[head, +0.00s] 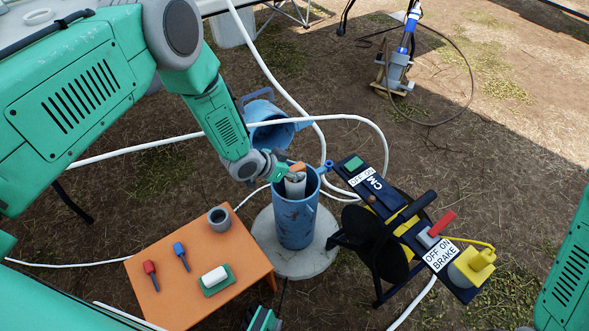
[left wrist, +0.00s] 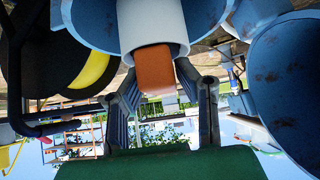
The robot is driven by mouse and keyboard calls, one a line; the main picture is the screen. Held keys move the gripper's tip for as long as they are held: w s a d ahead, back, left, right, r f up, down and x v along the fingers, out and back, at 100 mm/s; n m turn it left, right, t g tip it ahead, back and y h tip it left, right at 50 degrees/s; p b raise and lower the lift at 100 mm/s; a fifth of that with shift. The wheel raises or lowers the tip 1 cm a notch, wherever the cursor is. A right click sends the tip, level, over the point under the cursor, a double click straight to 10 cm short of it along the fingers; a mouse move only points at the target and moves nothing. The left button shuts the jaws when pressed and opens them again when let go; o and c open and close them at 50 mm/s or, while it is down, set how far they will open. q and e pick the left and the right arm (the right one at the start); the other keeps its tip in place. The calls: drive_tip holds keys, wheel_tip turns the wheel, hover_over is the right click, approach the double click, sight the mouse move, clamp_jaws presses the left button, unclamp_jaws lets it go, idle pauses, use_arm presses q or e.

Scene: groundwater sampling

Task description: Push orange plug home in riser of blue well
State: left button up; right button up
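The blue well (head: 295,222) stands upright on a round concrete pad. A white riser (head: 295,186) stands inside it, with its top at the well's mouth. The orange plug (head: 298,168) sits at the riser's top. In the left wrist view, the plug (left wrist: 154,68) sticks out of the white riser (left wrist: 152,22). My left gripper (head: 284,171) reaches the plug from the left. In the left wrist view, its fingers (left wrist: 156,80) lie close against both sides of the plug and appear shut on it.
An orange table (head: 190,283) with a grey cup, small tools and a white block stands left of the well. The blue lid (head: 270,125) hangs open behind it. A reel (head: 375,235) with an OFF ON BRAKE panel stands right. White hoses loop around.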

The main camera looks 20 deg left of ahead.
use_arm(q)
drive_tip(key=shift+o, duration=1.3)
drive_tip(key=shift+a+r, duration=0.1)
drive_tip(key=shift+r, duration=0.05)
drive_tip(key=v, duration=1.1)
drive_tip(key=shift+s+r, duration=0.2)
drive_tip(key=shift+s, duration=0.05)
drive_tip(key=shift+a, duration=0.15)
